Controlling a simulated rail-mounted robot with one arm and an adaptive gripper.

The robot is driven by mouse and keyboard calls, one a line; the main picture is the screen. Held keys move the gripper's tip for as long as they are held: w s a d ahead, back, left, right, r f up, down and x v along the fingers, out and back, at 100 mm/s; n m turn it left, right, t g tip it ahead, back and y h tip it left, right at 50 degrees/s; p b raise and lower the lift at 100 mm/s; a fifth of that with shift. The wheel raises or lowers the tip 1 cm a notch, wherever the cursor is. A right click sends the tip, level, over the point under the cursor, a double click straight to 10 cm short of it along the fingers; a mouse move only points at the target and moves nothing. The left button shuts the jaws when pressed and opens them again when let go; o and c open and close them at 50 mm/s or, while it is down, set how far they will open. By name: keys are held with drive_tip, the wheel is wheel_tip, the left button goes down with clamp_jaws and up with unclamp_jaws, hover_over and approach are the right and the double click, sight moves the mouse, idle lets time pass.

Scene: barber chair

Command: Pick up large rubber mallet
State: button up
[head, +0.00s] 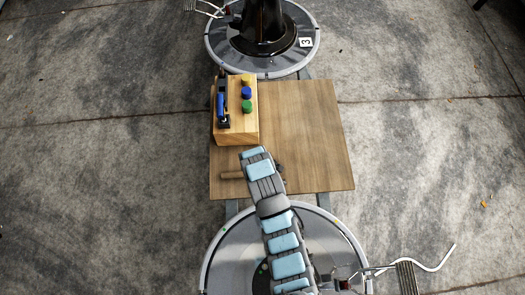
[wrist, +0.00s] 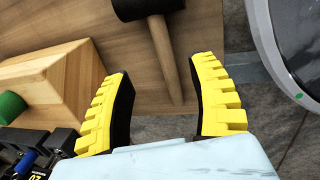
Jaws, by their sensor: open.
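The large rubber mallet lies on a wooden board. In the wrist view its black head (wrist: 148,8) is at the top edge, partly cut off, and its wooden handle (wrist: 164,55) runs down between my fingers. My gripper (wrist: 160,75) is open, with a yellow-padded finger on each side of the handle. The fingers look apart from it; their height above the board is hard to tell. They are hidden in the head view.
A wooden block (head: 236,131) with blue, yellow and green knobs and a blue-and-black tool stands on the board (head: 310,140), left of the gripper in the wrist view. Round grey bases stand beyond (head: 300,62) and before (head: 215,270) the board. The board's right side is clear.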

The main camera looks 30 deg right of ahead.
drive_tip(key=f, duration=0.2)
drive_tip(key=w+f+b, duration=0.1)
drive_tip(key=f, duration=0.3)
drive_tip(key=shift+w+d+f+b, duration=0.15)
drive_tip(key=shift+d+f+b, duration=0.15)
drive_tip(key=shift+f+b, duration=0.1)
drive_tip(key=shift+w+d+f+b, duration=0.15)
drive_tip(key=shift+f+b, duration=0.4)
drive_tip(key=shift+f, duration=0.6)
drive_tip(key=shift+s+d+f+b, duration=0.1)
drive_tip(key=shift+f+b, duration=0.45)
drive_tip(key=shift+f, duration=0.6)
drive_tip(key=shift+w+f, duration=0.15)
drive_tip(key=shift+f, duration=0.2)
drive_tip(key=shift+w+d+f, duration=0.1)
drive_tip(key=shift+w+f, duration=0.1)
drive_tip(key=shift+s, duration=0.1)
clamp_jaws()
